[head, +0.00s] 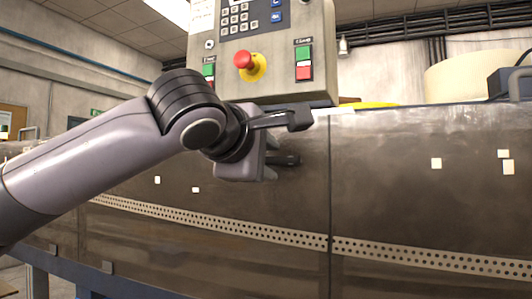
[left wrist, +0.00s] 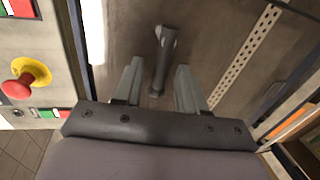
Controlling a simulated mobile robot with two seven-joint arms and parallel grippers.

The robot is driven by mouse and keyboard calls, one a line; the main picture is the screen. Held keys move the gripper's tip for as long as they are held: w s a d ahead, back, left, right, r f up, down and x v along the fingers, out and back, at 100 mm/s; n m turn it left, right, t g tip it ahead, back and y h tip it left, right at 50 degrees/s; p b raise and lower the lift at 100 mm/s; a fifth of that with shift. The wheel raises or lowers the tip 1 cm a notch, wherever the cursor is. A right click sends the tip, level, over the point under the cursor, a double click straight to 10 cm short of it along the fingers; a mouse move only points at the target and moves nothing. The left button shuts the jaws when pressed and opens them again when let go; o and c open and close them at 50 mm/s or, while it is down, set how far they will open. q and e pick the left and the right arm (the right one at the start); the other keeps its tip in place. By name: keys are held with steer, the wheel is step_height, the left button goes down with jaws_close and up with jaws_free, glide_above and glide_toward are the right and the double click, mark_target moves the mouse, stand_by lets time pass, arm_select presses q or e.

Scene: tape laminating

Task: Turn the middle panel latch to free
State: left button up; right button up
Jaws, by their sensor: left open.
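The middle panel latch is a short dark handle (left wrist: 161,62) on the brown metal panel (left wrist: 210,35). In the left wrist view its base is near the top and its free end reaches down between my fingers. My left gripper (left wrist: 158,72) is open, with one finger on each side of the handle and a small gap at both sides. Part of the latch is hidden there. My right gripper is not in view.
A control box (head: 262,85) with a red emergency button (head: 243,61) and green and red buttons hangs just above my left gripper. A perforated strip (head: 215,223) runs along the panels below.

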arm_select(q)
steer(key=shift+w, duration=0.1)
jaws_close()
